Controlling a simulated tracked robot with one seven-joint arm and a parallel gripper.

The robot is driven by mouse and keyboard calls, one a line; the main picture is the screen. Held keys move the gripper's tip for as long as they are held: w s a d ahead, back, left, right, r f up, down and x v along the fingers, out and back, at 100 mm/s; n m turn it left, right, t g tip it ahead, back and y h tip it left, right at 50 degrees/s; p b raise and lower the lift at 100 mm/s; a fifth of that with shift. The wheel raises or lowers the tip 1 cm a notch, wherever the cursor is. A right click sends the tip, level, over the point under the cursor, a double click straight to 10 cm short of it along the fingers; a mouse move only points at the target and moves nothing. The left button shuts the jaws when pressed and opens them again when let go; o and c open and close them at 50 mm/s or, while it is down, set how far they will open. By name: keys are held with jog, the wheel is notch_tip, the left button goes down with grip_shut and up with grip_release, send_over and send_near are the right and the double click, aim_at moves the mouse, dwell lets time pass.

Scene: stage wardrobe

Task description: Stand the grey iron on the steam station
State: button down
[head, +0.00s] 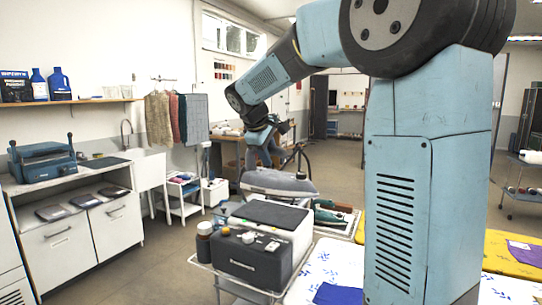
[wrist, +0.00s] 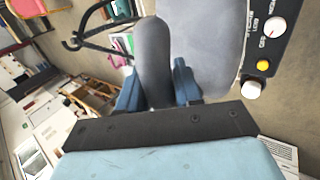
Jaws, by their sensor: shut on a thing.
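The grey iron (head: 278,183) hangs level from my gripper (head: 264,138), which is shut on its handle. In the wrist view the two blue fingers of my gripper (wrist: 158,88) lie on either side of the grey handle (wrist: 153,50), with the iron's broad grey body (wrist: 205,40) beside it. The steam station (head: 252,258) is a dark box with a pale rear part and a flat dark top. In the head view the iron appears just above and behind that top, apparently clear of it. The station's knobs and yellow button show in the wrist view (wrist: 272,60).
A teal iron (head: 328,217) lies on a pale stand just behind right. Patterned cloth (head: 335,268) covers the board at right. A black curved cord holder (head: 300,155) rises behind my gripper.

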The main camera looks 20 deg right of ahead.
jog(key=w+f, duration=0.2)
jog(key=w, duration=0.1)
jog(key=w+f, duration=0.3)
jog(key=shift+w+a+f, duration=0.1)
jog(key=shift+w+f, duration=0.05)
jog(key=shift+w, duration=0.05)
jog(key=f, duration=0.1)
jog(key=w+f, duration=0.1)
jog(key=f, duration=0.3)
jog(key=shift+w, duration=0.3)
jog(key=c, duration=0.8)
grip_release()
jog(key=shift+f, duration=0.1)
jog(key=shift+o, duration=0.2)
